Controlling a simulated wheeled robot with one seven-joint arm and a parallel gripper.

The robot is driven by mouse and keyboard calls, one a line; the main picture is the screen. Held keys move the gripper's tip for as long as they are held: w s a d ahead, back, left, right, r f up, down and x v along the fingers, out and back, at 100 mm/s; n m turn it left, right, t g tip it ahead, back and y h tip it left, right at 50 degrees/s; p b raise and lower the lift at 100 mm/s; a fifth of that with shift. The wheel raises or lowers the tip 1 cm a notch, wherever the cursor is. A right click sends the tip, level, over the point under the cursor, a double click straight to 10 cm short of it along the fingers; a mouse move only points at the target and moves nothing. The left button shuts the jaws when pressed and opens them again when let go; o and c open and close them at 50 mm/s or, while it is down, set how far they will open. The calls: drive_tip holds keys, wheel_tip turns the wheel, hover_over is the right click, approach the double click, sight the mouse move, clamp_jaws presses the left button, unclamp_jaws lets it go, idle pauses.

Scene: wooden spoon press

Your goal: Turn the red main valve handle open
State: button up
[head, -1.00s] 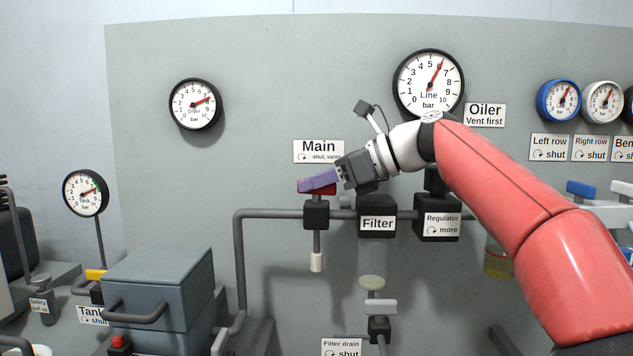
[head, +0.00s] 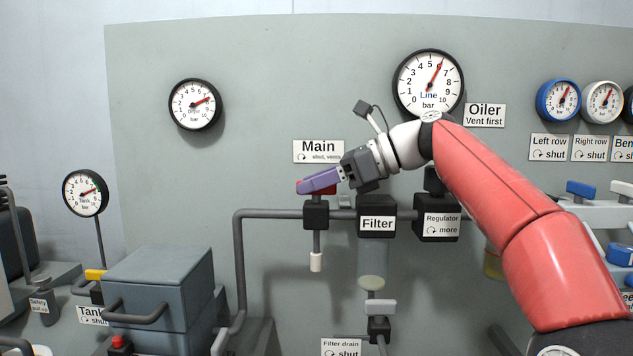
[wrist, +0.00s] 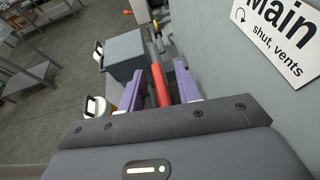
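The red main valve handle (wrist: 160,85) lies between the two purple fingers of my gripper (wrist: 158,68) in the wrist view. Narrow gaps show on both sides of it, so the fingers are open around it and not clamped. In the head view my gripper (head: 306,186) is at the handle and its purple finger hides most of it. The dark valve body (head: 316,214) sits below on a grey pipe. The Main label (head: 318,151) is on the panel just above.
The Filter (head: 377,224) and Regulator (head: 440,224) stand right of the valve, under my arm. The grey pipe (head: 270,214) runs left, then down to a grey box (head: 158,280). The Line gauge (head: 428,85) is above.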

drive_tip(key=v, duration=0.7)
drive_tip(key=shift+d+r, duration=0.15)
drive_tip(key=shift+d, duration=0.2)
